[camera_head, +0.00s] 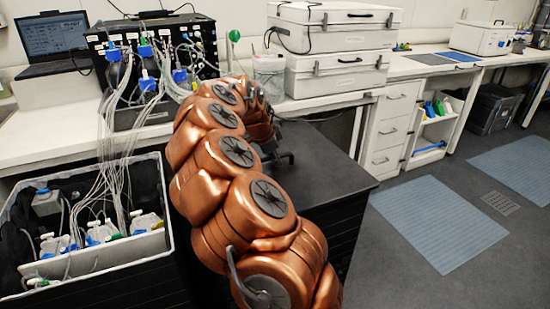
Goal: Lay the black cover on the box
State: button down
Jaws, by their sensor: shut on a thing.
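The open box (158,248) stands at the lower left, with a pale rim and dark inner walls. It holds bottles with blue caps (100,232) and thin tubes that run up out of it. My gripper (284,157) is to the right of the box, low over a dark stand, and is partly hidden behind my copper arm. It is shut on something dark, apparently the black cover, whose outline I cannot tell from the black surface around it. The box's top is uncovered where I see it.
The black stand (335,178) is right of my arm. Tubes climb from the box to a black instrument (200,38) on the white bench. White cases (335,75) stand behind my gripper. The floor at right is open, with blue mats (425,222).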

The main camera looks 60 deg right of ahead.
jog(key=shift+a+f, duration=0.1)
jog(key=shift+f, duration=0.45)
jog(key=c, duration=1.1)
grip_release()
jog(key=shift+r, duration=0.1)
jog(key=d+p+v, duration=0.1)
jog(key=p+v, duration=0.1)
jog(key=v, duration=0.4)
jog(key=d+r+p+v, duration=0.1)
jog(key=p+v, duration=0.1)
jog(key=v, duration=0.5)
jog(key=d+p+v, duration=0.1)
jog(key=p+v, duration=0.1)
jog(key=v, duration=0.5)
jog(key=shift+s+d+r, duration=0.15)
jog(key=shift+d+r, duration=0.1)
jog(key=shift+r, duration=0.05)
